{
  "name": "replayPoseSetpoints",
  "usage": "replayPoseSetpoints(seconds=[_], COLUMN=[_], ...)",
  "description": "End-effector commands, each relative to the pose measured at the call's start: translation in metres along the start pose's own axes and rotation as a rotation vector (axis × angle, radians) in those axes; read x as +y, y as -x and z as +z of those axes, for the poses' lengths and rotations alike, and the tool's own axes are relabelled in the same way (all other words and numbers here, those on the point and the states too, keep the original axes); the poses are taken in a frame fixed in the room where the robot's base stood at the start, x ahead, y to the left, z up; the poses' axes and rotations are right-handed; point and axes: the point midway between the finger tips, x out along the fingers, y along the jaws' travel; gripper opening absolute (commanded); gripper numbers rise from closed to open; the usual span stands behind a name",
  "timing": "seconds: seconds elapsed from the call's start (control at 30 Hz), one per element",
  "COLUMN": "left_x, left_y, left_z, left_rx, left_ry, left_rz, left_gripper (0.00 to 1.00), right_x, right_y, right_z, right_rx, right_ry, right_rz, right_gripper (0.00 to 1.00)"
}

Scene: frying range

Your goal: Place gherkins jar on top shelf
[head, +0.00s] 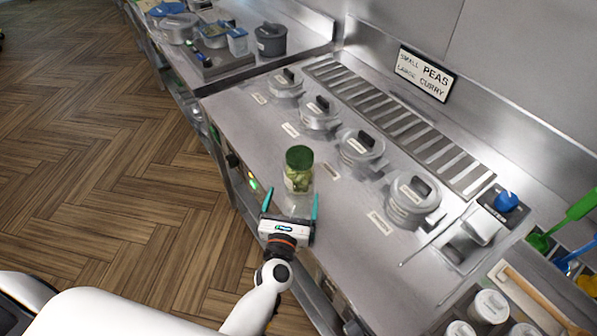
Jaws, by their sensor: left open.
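The gherkins jar (298,172) is a clear glass jar with a green lid and green contents. It stands upright on the steel counter in the head view, near the counter's front edge. My left gripper (291,204) is open, with its two teal fingers pointing toward the jar. The jar is just beyond the fingertips, roughly centred between them; I cannot tell whether they touch it. My right gripper is not in view. I cannot make out a top shelf in this view.
Several lidded pots (359,147) sit in a row behind the jar, before a slotted vent (400,125). A blue-knobbed unit (506,201) and utensils are at right. A grey pot (271,40) stands at the back. The counter (240,130) left of the jar is clear.

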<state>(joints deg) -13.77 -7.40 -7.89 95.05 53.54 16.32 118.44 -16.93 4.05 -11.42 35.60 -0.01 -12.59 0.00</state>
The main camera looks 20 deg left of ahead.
Motion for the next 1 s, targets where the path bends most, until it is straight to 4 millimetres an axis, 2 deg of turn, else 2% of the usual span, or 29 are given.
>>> replayPoseSetpoints(seconds=[0.1,0.37,0.63,0.73,0.97,1.0], left_x=[0.001,0.001,0.002,0.002,0.002,0.002], left_y=[-0.022,-0.043,-0.082,-0.088,-0.089,-0.089], left_z=[-0.001,-0.001,-0.001,-0.001,-0.001,-0.001], left_rx=[0.001,0.0,0.0,-0.001,-0.001,-0.001], left_ry=[0.001,-0.001,-0.001,-0.001,-0.002,-0.002], left_rz=[0.0,0.003,0.003,0.004,0.004,0.004], left_gripper=[0.95,0.95,0.95,0.95,0.95,0.89], right_x=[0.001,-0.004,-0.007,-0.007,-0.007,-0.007], right_y=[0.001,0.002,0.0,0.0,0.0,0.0], right_z=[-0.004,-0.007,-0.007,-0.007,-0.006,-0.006], right_rx=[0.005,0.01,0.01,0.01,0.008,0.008], right_ry=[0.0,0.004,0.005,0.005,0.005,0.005], right_rz=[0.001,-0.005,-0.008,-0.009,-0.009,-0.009], right_gripper=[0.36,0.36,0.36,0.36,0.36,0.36])
